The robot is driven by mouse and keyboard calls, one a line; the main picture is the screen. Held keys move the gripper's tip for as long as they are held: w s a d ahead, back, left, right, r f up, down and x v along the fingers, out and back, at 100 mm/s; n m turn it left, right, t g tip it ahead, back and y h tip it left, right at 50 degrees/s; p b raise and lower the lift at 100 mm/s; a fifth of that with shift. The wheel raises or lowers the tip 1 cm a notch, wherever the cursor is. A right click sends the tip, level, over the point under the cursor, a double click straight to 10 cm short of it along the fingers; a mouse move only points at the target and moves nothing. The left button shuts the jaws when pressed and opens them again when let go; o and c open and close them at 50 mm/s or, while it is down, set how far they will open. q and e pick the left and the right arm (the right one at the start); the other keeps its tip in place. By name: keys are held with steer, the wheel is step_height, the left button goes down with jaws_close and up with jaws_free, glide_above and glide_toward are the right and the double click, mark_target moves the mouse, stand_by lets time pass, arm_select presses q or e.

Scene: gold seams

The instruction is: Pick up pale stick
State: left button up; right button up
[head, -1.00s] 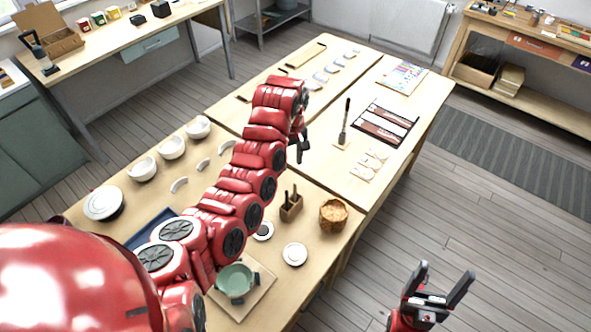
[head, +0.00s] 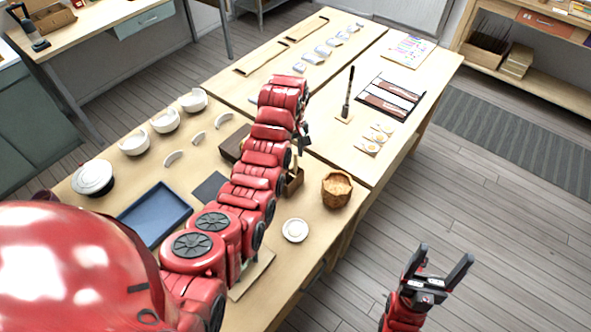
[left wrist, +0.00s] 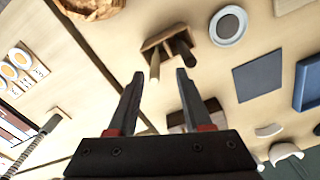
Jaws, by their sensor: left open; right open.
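The pale stick (left wrist: 154,66) stands in a small wooden holder (left wrist: 160,39) beside a dark stick (left wrist: 184,52), in the left wrist view. In the head view the holder (head: 294,182) is partly hidden behind my left arm. My left gripper (left wrist: 159,78) is open, its fingertips pointing toward the holder. The pale stick appears between the fingertip lines, with nothing gripped. In the head view my left gripper (head: 304,140) is above the table near the holder, mostly hidden by the arm. My right gripper (head: 440,266) is open and empty over the floor at the lower right.
A blue tray (head: 155,214), white bowls (head: 165,120) and a dark upright tool (head: 347,93) occupy the tables. Open floor lies to the right.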

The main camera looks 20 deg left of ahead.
mark_target(295, 171)
arm_select(q)
steer(key=f+p, duration=0.1)
steer(key=f, duration=0.1)
steer(key=d+f+p, duration=0.1)
steer(key=f+p, duration=0.1)
steer(key=shift+s, duration=0.15)
steer(key=shift+f, duration=0.6)
steer(key=shift+c, duration=0.3)
jaws_close()
